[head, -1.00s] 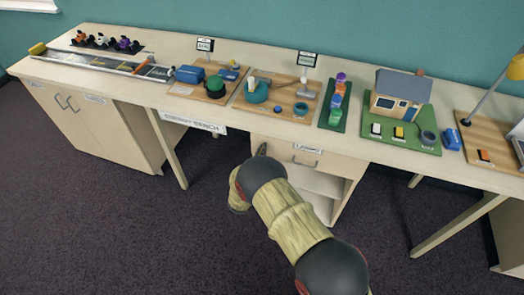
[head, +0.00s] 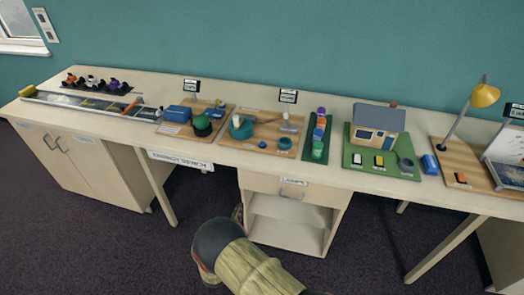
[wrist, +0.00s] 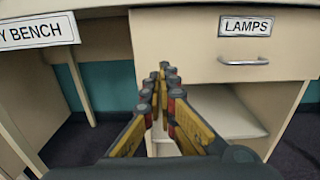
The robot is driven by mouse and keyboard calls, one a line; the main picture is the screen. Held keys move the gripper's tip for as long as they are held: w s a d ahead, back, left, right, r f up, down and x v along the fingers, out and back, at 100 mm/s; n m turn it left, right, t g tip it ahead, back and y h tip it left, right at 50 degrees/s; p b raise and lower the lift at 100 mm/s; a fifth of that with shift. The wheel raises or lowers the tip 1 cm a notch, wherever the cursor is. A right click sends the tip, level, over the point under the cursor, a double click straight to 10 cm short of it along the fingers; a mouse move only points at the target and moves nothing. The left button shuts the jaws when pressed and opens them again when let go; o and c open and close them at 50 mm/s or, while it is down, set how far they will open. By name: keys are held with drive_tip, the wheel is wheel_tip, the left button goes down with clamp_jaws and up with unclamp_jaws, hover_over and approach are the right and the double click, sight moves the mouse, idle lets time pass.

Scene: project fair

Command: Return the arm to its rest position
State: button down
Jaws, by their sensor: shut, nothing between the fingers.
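My gripper (wrist: 162,78) shows in the wrist view with its two fingers together and nothing between them. It points at the bench front, below the bench top and near the drawer labelled LAMPS (wrist: 262,52). In the head view my arm reaches up from the bottom edge, and its end is mostly hidden behind my own wrist. The LAMPS drawer (head: 270,184) is shut there, above an open shelf unit. I cannot tell the exact gap between my fingers and the cabinet.
The long bench top (head: 225,156) carries a model house (head: 378,128), a yellow lamp (head: 484,96), a board with a teal pot (head: 241,128) and a track (head: 80,102). A bench leg (head: 160,190) stands left of the shelf unit (head: 290,225). Dark carpet lies open in front.

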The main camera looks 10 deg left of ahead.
drive_tip(key=s+d+f+m+g+h, duration=0.2)
drive_tip(key=d+h, duration=0.1)
drive_tip(key=d, duration=0.3)
drive_tip(key=s+d+f+m+g+h, duration=0.2)
drive_tip(key=s+d+f+m, duration=0.1)
drive_tip(key=d, duration=0.2)
drive_tip(key=s+d+r+m+g+h, duration=0.2)
drive_tip(key=s+d+r+m+g, duration=0.15)
drive_tip(key=d, duration=0.25)
drive_tip(key=s+d+r+m+g+h, duration=0.2)
drive_tip(key=s+d+r+m+g, duration=0.15)
drive_tip(key=d+r+m, duration=0.2)
drive_tip(key=s+d+r+m+g+y, duration=0.3)
drive_tip(key=s+d+r+m+y, duration=0.15)
drive_tip(key=s+r+m, duration=0.45)
drive_tip(key=s+d+r+m+g+y, duration=0.4)
drive_tip(key=s+r+m+y, duration=0.15)
drive_tip(key=r, duration=0.65)
drive_tip(key=s+d+r+m+t, duration=0.3)
drive_tip(key=d+r+m+t, duration=0.2)
drive_tip(key=r, duration=0.8)
drive_tip(key=d+m, duration=0.1)
drive_tip(key=d, duration=0.2)
drive_tip(key=shift+d+r+t+y, duration=0.15)
drive_tip(key=shift+r+t+y, duration=0.15)
